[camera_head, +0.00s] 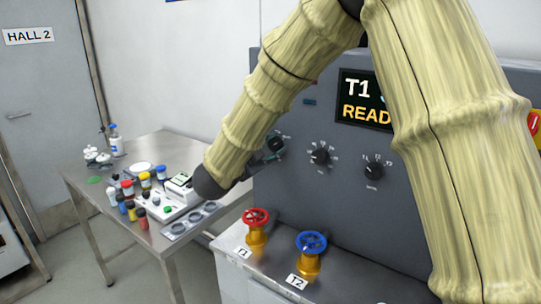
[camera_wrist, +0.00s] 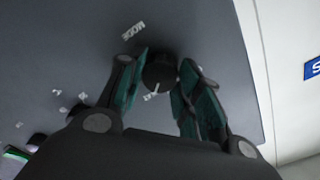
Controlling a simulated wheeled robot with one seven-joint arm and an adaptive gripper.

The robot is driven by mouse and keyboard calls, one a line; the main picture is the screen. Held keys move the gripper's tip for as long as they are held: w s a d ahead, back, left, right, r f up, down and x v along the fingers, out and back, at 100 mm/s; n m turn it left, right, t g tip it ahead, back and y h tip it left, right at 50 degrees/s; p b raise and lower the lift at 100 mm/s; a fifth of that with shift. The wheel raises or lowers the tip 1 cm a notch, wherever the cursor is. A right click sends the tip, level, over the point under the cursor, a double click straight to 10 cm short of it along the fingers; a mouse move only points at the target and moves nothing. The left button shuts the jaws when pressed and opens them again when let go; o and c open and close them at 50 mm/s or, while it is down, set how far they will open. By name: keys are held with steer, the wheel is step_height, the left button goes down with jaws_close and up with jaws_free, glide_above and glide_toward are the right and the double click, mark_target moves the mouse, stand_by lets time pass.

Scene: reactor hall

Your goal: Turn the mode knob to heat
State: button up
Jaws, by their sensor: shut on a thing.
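The mode knob (camera_wrist: 158,70) is a round black knob with a white pointer mark, on the grey panel under an upside-down label reading MODE in the wrist view. My gripper (camera_wrist: 162,76) has one teal-padded finger on each side of it and is shut on it. The pointer mark points toward the bottom of the wrist view, slightly left. In the head view my gripper (camera_head: 268,151) is at the panel's left side, at the leftmost knob (camera_head: 277,143).
Two more black knobs, one (camera_head: 320,156) and another (camera_head: 373,171), sit to the right. A partly hidden display (camera_head: 362,101) shows T1 and READ. A red valve wheel (camera_head: 256,217) and blue valve wheel (camera_head: 311,242) stand below. A steel table (camera_head: 135,148) with bottles is left.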

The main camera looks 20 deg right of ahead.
steer(key=shift+f, duration=0.1)
stand_by(0.4)
steer(key=o, duration=1.1)
steer(key=shift+s+a, duration=0.1)
steer(key=v, duration=1.1)
steer(key=shift+s+a, duration=0.25)
steer(key=shift+s, duration=0.05)
